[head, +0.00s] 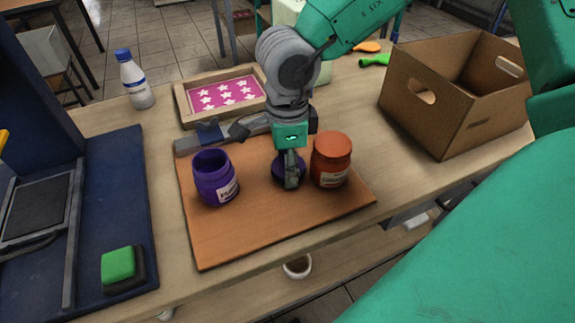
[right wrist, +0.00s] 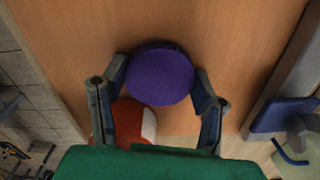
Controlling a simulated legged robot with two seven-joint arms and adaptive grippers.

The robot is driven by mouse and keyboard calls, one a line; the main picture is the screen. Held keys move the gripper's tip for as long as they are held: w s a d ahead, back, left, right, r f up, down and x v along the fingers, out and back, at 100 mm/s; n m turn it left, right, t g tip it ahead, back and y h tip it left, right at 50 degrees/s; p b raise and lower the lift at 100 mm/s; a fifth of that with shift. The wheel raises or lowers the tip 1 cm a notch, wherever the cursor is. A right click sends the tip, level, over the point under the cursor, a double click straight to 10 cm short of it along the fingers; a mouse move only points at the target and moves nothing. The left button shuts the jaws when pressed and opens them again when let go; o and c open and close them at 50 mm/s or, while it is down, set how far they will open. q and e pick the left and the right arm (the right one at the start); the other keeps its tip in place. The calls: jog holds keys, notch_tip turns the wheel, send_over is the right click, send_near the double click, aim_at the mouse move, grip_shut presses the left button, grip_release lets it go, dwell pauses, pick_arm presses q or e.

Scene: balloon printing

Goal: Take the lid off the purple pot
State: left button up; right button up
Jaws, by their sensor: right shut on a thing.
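The purple pot (head: 215,178) stands upright on the left part of the brown board (head: 235,240), with its top open and its dark inside showing. My right gripper (head: 290,178) points down at the board, between the purple pot and the orange pot. It is shut on the purple lid (head: 278,167), which is partly hidden behind the fingers. In the right wrist view the round purple lid (right wrist: 160,75) sits between the two fingertips (right wrist: 159,82). I cannot tell whether the lid touches the board. My left gripper is not in view.
The orange lidded pot (head: 331,160) stands close right of my right gripper. A framed pink star screen (head: 224,95) and a squeegee-like tool (head: 215,135) lie behind. A cardboard box (head: 425,110) is at right. The board's front is clear.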

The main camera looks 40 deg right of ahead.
jog(key=shift+a+r, duration=0.1)
jog(key=shift+a, duration=1)
jog(key=shift+d+f, duration=0.4)
jog(key=o, duration=1.2)
jog(key=shift+s+d+f, duration=0.1)
jog(key=shift+d, duration=0.05)
jog(key=shift+o, duration=0.5)
jog(key=shift+d+f, duration=0.1)
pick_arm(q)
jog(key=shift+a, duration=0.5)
